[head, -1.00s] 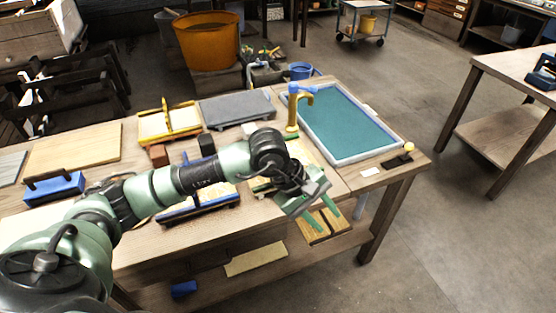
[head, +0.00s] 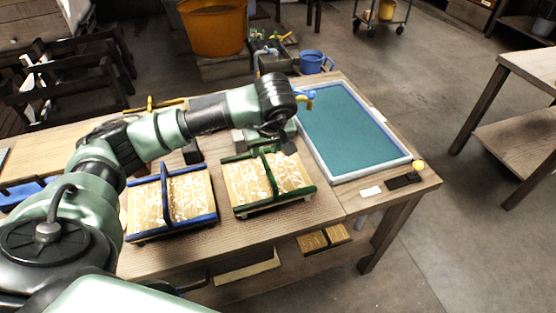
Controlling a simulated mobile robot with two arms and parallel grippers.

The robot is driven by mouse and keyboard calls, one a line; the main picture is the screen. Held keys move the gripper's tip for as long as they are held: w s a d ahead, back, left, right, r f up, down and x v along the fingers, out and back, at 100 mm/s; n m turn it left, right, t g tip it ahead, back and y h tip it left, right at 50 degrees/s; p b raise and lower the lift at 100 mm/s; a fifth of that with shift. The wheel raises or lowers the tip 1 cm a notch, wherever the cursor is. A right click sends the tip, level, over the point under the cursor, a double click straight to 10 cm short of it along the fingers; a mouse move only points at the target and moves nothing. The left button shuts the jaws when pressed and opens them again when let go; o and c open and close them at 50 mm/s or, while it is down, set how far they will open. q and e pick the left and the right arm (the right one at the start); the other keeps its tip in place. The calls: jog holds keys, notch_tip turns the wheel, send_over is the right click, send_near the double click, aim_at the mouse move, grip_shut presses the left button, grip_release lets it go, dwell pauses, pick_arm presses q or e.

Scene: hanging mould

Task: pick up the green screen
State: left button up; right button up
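The green screen (head: 290,174) is a patterned tan panel with a green frame and a green upright bar across its middle. It lies on the wooden table, left of the teal basin. My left gripper (head: 262,147) hangs at the far edge of the green screen, close to the far end of its bar. Its fingers are mostly hidden by the wrist, so I cannot tell whether they are open or touch the bar. My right gripper is not in view.
A similar blue-framed screen (head: 190,198) lies just left of the green one. The teal basin (head: 350,130) with a pale rim is at the right. A white block (head: 370,192) and a dark block (head: 402,181) lie near the table's right edge.

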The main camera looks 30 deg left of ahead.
aim_at(263, 159)
pick_arm(q)
jog(key=shift+w+f, duration=0.2)
jog(key=shift+w, duration=0.05)
jog(key=shift+a+f, duration=0.15)
jog(key=shift+f, duration=0.2)
jog(key=f, duration=0.1)
jog(key=f+p, duration=0.1)
jog(key=shift+s+a+f, duration=0.15)
jog(key=shift+s+f, duration=0.1)
jog(key=shift+f, duration=0.05)
jog(key=x, duration=0.2)
jog(key=shift+w+f+p, duration=0.1)
jog(key=shift+f+p, duration=0.3)
jog(key=shift+w+f, duration=0.15)
jog(key=shift+f, duration=0.35)
grip_shut()
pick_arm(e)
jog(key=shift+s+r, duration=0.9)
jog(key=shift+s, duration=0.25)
